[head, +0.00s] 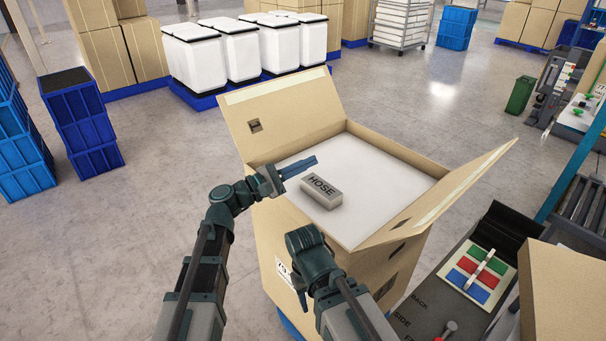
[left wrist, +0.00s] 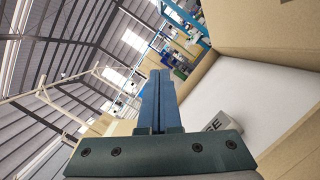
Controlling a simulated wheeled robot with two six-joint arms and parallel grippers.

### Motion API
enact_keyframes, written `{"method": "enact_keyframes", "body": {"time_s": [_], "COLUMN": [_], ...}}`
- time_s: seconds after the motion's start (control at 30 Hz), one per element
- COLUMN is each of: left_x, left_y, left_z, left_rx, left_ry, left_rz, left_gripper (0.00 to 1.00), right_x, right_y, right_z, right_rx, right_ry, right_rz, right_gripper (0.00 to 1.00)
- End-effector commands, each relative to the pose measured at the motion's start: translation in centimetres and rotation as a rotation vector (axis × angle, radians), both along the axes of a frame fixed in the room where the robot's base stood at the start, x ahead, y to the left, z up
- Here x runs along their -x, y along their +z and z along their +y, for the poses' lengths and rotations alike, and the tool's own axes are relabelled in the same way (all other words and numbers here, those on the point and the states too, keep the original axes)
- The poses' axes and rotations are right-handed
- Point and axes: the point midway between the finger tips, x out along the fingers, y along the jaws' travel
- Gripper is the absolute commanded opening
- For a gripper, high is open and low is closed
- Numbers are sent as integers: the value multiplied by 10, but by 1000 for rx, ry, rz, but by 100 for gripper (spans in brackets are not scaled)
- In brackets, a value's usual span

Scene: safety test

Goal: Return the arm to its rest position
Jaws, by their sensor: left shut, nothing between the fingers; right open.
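My left gripper (head: 300,167) is above the open top of a large cardboard box (head: 262,225), at its left side. Its blue fingers are closed together with nothing between them, and they also show shut in the left wrist view (left wrist: 158,100). A grey block marked HOSE (head: 321,191) lies on the white surface inside the box, right of and below the left fingertips in the picture, apart from them. It shows partly in the left wrist view (left wrist: 220,125). My right arm's dark end (head: 308,252) is at the box's near side; its fingers are hidden.
The box's flaps stand open at the back left (head: 285,115) and right (head: 440,190). A dark case (head: 497,228) with a panel of coloured blocks (head: 479,272) is at the right. Blue crates (head: 80,125) stand at the left. The floor between crates and box is clear.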

Motion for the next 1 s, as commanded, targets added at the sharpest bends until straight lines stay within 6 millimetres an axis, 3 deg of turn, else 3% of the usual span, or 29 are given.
{"method": "enact_keyframes", "body": {"time_s": [0.1, 0.37, 0.47, 0.57, 0.77, 0.87, 1.0], "left_x": [-7, -10, -8, 2, 44, 67, 99], "left_y": [-11, -13, -16, -32, -111, -156, -211], "left_z": [4, 7, 7, 5, 13, 33, 77], "left_rx": [23, 43, 26, -72, -528, -783, -1123], "left_ry": [1, 0, -2, -15, -104, -182, -322], "left_rz": [32, 59, 53, 19, -129, -197, -262], "left_gripper": [0, 0, 0, 0, 0, 0, 0], "right_x": [0, 0, 0, 0, 0, 0, 0], "right_y": [-12, -16, -16, -16, -16, -16, -16], "right_z": [0, 0, 0, 0, 0, 0, 0], "right_rx": [0, 0, 0, 0, 0, 0, 0], "right_ry": [0, 0, -1, 0, 0, 0, 0], "right_rz": [0, 0, 0, 0, 0, 0, 0], "right_gripper": [50, 50, 50, 50, 50, 50, 50]}}
